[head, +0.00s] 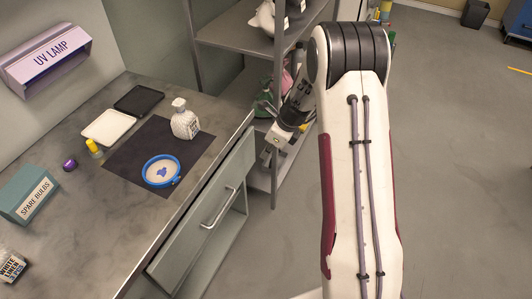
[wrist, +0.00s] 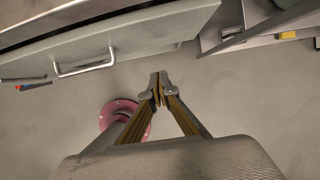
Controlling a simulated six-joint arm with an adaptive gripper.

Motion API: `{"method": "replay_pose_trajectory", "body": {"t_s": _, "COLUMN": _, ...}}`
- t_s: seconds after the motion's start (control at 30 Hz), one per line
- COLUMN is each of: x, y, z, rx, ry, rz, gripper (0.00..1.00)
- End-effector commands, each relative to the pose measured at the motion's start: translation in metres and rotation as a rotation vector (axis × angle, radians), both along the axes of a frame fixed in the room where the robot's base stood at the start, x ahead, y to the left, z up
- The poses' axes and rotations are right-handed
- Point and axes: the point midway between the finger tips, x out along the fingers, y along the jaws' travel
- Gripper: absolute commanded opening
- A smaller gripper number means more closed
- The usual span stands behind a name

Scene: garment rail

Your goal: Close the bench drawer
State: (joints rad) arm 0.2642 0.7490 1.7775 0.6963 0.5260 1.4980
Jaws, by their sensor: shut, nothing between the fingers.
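The bench drawer (head: 197,222) is a grey-green front with a metal bar handle (head: 221,208), below the edge of the dark bench top (head: 85,205). In the wrist view the drawer front (wrist: 140,35) crosses the upper left, with its handle (wrist: 84,66) at left. A narrow dark gap behind its top edge suggests it stands out a little from the bench. My gripper (wrist: 158,86) is shut and empty. It is in front of the drawer, right of the handle, with no contact visible. In the head view my gripper (head: 271,149) is near the drawer's far end, its fingertips unclear.
A metal shelf rack (head: 235,35) stands just beyond the drawer and my gripper. The floor (head: 455,170) at right is clear.

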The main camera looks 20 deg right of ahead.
Motion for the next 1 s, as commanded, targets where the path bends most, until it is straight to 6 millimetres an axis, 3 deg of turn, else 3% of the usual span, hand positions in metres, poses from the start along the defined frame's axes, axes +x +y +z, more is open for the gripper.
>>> {"method": "replay_pose_trajectory", "body": {"t_s": 0.27, "x": -0.002, "y": -0.01, "z": -0.003, "rx": 0.002, "ry": 0.004, "rz": -0.019, "gripper": 0.0}}
{"method": "replay_pose_trajectory", "body": {"t_s": 0.6, "x": -0.027, "y": -0.057, "z": -0.035, "rx": 0.106, "ry": 0.051, "rz": -0.19, "gripper": 0.0}}
{"method": "replay_pose_trajectory", "body": {"t_s": 0.8, "x": -0.034, "y": -0.064, "z": -0.046, "rx": 0.214, "ry": 0.014, "rz": -0.217, "gripper": 0.0}}
{"method": "replay_pose_trajectory", "body": {"t_s": 1.0, "x": -0.029, "y": -0.065, "z": -0.046, "rx": 0.285, "ry": -0.074, "rz": -0.191, "gripper": 0.0}}
